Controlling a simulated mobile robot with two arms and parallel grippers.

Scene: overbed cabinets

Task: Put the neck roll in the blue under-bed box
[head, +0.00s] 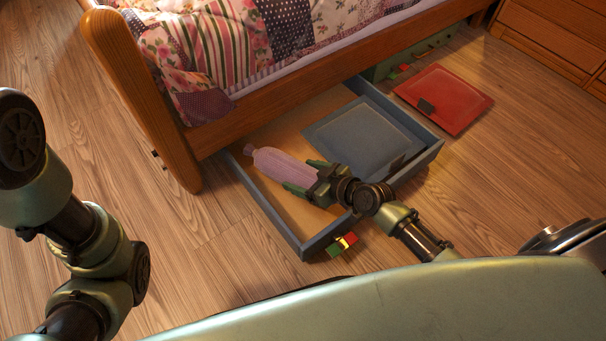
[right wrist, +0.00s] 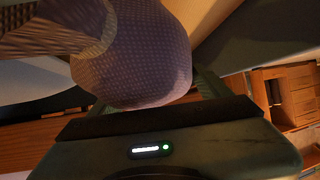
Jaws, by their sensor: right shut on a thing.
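The neck roll (head: 283,169) is a pinkish-purple roll with a narrowed end. My right gripper (head: 306,179) is shut on it and holds it over the open left part of the blue under-bed box (head: 272,218). In the right wrist view the neck roll (right wrist: 135,55) fills the space between the fingers. Whether it touches the box floor I cannot tell. The box is pulled out from under the bed. My left arm is at the left of the head view, but its gripper is not in view.
A blue-grey flat panel (head: 362,135) covers the right part of the box. A red lid (head: 444,98) lies on the floor to the right, by a green box (head: 415,58). Small coloured blocks (head: 342,244) show at the box's front. The bed frame (head: 290,83) stands behind.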

